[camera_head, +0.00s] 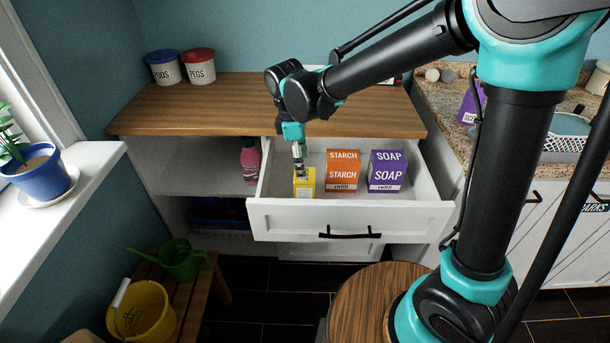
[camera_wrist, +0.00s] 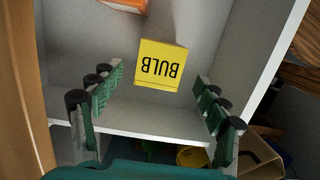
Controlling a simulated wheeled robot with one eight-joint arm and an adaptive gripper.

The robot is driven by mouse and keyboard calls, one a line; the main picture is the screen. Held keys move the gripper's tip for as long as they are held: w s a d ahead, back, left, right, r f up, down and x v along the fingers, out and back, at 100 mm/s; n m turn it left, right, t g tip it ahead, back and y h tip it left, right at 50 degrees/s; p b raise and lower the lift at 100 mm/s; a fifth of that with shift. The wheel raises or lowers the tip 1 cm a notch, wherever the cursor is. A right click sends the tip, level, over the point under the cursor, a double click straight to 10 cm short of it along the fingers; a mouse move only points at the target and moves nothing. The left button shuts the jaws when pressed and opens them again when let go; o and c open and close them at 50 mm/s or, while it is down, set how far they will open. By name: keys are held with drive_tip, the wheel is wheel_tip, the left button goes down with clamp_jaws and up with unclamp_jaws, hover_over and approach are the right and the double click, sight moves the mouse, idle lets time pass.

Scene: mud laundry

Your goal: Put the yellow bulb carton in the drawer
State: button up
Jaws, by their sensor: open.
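The yellow bulb carton (camera_head: 305,184) stands in the open white drawer (camera_head: 350,220), at its left end near the front. In the wrist view the yellow bulb carton (camera_wrist: 161,65) rests on the drawer floor, its lettering upside down. My gripper (camera_head: 299,166) is over the carton and hides part of it in the head view. The fingers are spread wide, with bare space between each finger and the carton in the wrist view. The gripper is open and empty.
An orange starch box (camera_head: 342,171) and a purple soap box (camera_head: 388,172) stand right of the carton in the drawer. A pink bottle (camera_head: 251,160) is on the shelf left of it. The wooden counter (camera_head: 200,110) above is mostly clear. A round wooden stool (camera_head: 360,300) stands in front.

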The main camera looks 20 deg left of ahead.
drive_tip(key=shift+s+a+r, duration=0.1)
drive_tip(key=shift+a+r, duration=0.1)
drive_tip(key=shift+r, duration=1.4)
drive_tip(key=shift+c, duration=0.5)
